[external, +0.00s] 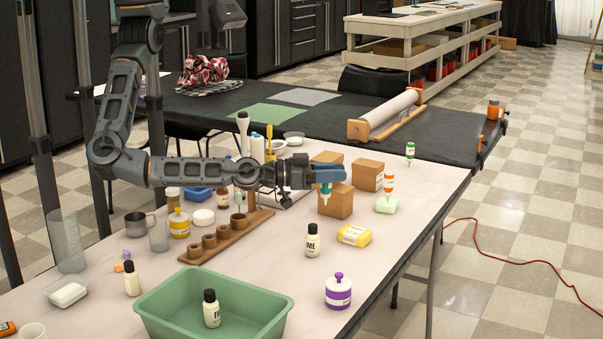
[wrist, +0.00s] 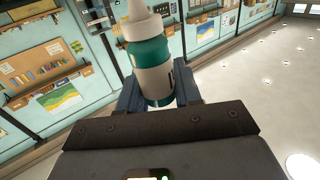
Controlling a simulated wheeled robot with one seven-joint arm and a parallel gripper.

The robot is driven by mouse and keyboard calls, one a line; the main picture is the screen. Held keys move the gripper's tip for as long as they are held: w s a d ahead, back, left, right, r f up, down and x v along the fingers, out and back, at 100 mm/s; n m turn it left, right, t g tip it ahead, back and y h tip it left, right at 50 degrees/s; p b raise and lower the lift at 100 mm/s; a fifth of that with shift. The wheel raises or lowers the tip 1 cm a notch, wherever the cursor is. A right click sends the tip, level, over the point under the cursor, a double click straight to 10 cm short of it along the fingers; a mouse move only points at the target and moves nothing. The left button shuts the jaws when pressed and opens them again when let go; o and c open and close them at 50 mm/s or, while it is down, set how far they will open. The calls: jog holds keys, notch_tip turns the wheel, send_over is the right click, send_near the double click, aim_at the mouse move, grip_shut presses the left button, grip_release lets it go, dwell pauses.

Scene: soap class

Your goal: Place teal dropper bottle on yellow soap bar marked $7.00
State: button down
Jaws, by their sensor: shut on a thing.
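The teal dropper bottle (wrist: 152,62), teal and white with a pale nozzle, is between the fingers of my gripper (wrist: 158,92) in the wrist view. In the external view my gripper (external: 330,175) is shut on it above the table, and a small part of the bottle (external: 325,191) shows below the fingers, its narrow end seeming to point down. The yellow soap bar (external: 355,236) lies on the table below and right of the gripper, apart from the bottle. Its price marking is too small to read.
Brown boxes (external: 336,202) stand close behind and below the gripper. A black-capped bottle (external: 313,240) stands left of the yellow bar. A purple-and-white jar (external: 338,292) and green tub (external: 150,307) are nearer the front.

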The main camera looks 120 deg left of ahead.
jog(key=shift+w+a+f, duration=0.7)
jog(key=shift+a+f, duration=0.8)
jog(key=shift+f, duration=0.15)
jog(key=shift+w+a+f, duration=0.75)
jog(key=shift+a+f, duration=0.7)
jog(key=shift+f, duration=0.25)
jog(key=shift+w+a+f, duration=0.7)
jog(key=shift+a+f, duration=0.8)
jog(key=shift+f, duration=0.15)
jog(key=shift+f, duration=0.15)
jog(key=c, duration=0.8)
grip_release()
jog(key=shift+d+r, duration=0.1)
jog(key=shift+r, duration=0.1)
jog(key=v, duration=1.2)
